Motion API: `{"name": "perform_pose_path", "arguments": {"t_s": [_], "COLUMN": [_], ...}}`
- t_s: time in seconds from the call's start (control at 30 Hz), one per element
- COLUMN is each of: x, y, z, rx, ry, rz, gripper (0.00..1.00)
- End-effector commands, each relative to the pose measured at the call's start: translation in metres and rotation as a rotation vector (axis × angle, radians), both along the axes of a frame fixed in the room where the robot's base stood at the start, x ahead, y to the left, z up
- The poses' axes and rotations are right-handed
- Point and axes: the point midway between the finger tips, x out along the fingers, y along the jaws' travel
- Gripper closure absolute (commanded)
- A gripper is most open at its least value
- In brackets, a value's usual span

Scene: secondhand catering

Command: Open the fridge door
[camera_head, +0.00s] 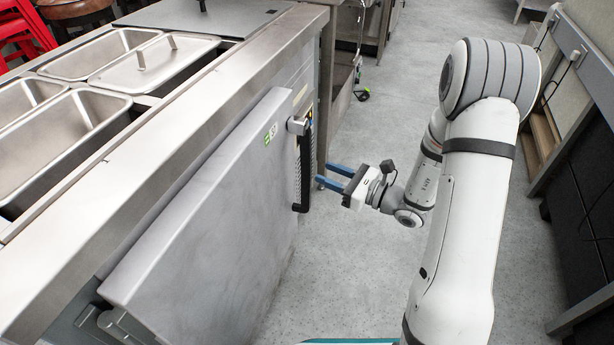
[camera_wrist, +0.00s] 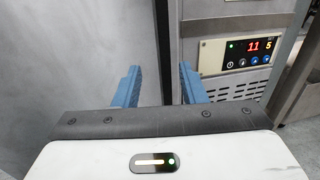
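The fridge door (camera_head: 215,210) is a grey metal panel under the steel counter. The door face (camera_wrist: 70,50) fills the left of that view. The handle's lower part is hidden there.
A lit control panel (camera_wrist: 236,53) with red digits and a vent sits right of the door. Metal pans (camera_head: 65,140) and a lid (camera_head: 153,62) sit in the counter top. Grey floor (camera_head: 345,260) is clear before the door. A dark bench (camera_head: 580,200) stands at the right.

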Motion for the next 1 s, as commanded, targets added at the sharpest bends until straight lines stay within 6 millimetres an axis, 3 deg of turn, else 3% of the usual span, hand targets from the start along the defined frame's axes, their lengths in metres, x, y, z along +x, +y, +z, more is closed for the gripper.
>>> {"name": "perform_pose_path", "arguments": {"t_s": [0.13,0.53,0.93,1.0], "x": [0.008,0.038,0.043,0.043], "y": [0.007,0.057,0.063,0.063], "z": [-0.006,-0.005,-0.004,-0.004], "rx": [0.010,0.008,0.008,0.008], "ry": [0.006,0.004,0.006,0.006], "rz": [-0.017,-0.015,-0.019,-0.019], "gripper": [0.62,0.62,0.62,0.68]}}
